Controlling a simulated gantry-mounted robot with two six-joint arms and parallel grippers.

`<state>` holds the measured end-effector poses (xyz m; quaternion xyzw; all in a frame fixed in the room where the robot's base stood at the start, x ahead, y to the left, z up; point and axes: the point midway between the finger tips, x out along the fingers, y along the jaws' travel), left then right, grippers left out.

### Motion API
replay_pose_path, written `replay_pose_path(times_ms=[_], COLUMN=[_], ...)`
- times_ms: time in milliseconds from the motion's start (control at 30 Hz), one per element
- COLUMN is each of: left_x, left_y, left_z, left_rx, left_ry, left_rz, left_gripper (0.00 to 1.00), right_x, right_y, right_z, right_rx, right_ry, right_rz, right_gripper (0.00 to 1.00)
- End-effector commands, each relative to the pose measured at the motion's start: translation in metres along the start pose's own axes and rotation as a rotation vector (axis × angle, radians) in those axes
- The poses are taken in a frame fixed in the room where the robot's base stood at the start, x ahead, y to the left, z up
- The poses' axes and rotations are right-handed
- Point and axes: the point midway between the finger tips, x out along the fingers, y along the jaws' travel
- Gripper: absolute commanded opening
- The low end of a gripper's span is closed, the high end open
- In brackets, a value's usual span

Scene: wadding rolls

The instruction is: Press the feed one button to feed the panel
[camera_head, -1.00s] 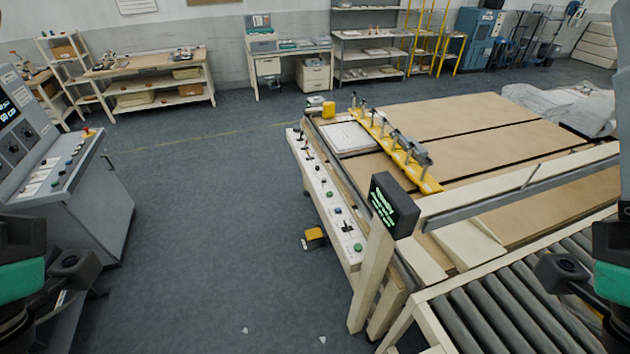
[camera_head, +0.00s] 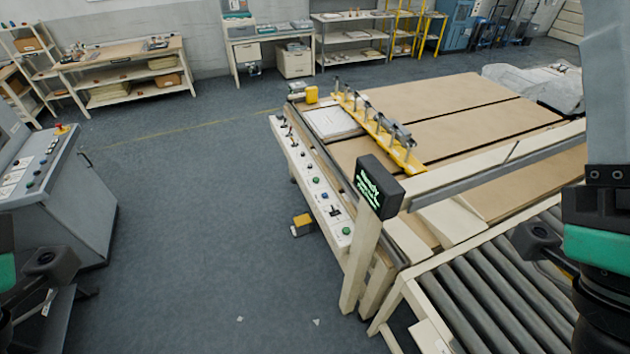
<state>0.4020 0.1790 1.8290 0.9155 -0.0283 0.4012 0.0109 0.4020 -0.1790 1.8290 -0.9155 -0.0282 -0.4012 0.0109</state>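A long cream control strip (camera_head: 308,178) runs along the left side of the panel table. It carries several small buttons and knobs, among them a green button (camera_head: 346,230) at its near end and another green button (camera_head: 316,181) further up. Their labels are too small to read, so I cannot tell which is feed one. A dark display with green text (camera_head: 378,187) stands on a post at the table's near corner. Brown panels (camera_head: 458,138) lie on the table. My arms show at both lower edges, the right one larger. Neither gripper's fingers show.
A grey control console (camera_head: 57,205) with buttons and a red knob stands at the left. A roller conveyor (camera_head: 490,300) lies at the lower right. A yellow foot pedal (camera_head: 302,223) is on the floor beside the table.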

Motion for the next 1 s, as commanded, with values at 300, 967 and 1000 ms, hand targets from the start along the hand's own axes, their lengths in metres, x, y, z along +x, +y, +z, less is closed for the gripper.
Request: replay_pose_path(times_ms=[300, 967, 1000], left_x=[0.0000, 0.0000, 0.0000], left_y=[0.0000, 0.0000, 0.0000], left_z=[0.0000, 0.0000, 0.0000], left_rx=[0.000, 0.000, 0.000], left_ry=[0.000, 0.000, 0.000], left_rz=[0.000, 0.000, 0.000], left_gripper=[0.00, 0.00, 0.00], right_x=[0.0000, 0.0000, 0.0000], right_y=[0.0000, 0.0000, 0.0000], right_z=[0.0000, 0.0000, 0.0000], right_rx=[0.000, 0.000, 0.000], right_ry=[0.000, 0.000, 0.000], right_rz=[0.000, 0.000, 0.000], right_gripper=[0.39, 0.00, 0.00])
